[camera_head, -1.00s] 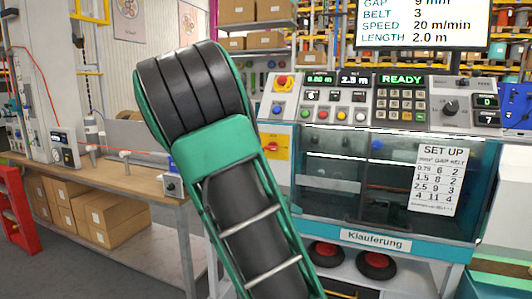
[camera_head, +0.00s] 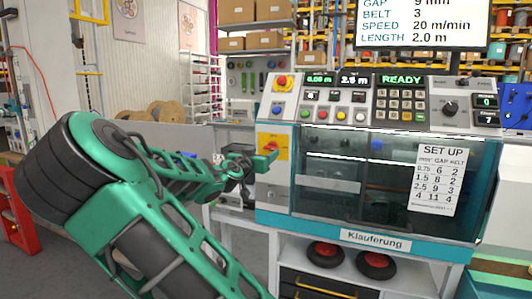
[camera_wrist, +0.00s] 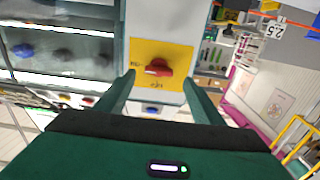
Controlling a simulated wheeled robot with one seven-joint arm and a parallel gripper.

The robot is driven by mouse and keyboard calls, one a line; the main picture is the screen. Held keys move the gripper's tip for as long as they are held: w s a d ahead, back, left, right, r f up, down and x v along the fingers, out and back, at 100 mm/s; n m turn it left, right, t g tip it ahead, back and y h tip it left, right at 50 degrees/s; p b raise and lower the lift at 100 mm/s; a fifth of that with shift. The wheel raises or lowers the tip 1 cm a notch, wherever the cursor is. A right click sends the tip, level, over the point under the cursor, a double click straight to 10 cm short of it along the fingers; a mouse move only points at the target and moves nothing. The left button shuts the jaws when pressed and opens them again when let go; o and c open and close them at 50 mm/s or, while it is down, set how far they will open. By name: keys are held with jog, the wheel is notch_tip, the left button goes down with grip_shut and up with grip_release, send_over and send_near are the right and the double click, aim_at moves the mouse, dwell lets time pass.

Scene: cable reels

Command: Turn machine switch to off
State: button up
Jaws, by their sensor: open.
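The machine switch is a red rotary knob (camera_wrist: 158,67) on a yellow plate (camera_wrist: 160,52), on the white left panel of the cable machine. In the wrist view the knob's grip lies roughly crosswise; the small lettering is too blurred to read. My gripper (camera_wrist: 158,88) is open, with one green finger on each side of the knob's line of sight. In the head view my gripper (camera_head: 264,162) is beside the yellow plate (camera_head: 284,147), covering part of it. I cannot tell whether a finger touches the knob.
The machine's control panel (camera_head: 400,104) reads READY, with a red emergency button (camera_head: 282,82) at its left end. A clear front cover (camera_head: 350,185) is right of the switch. A workbench (camera_head: 180,135) stands behind my arm at left.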

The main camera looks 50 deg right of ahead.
aim_at(269, 149)
jog(key=shift+x, duration=2.7)
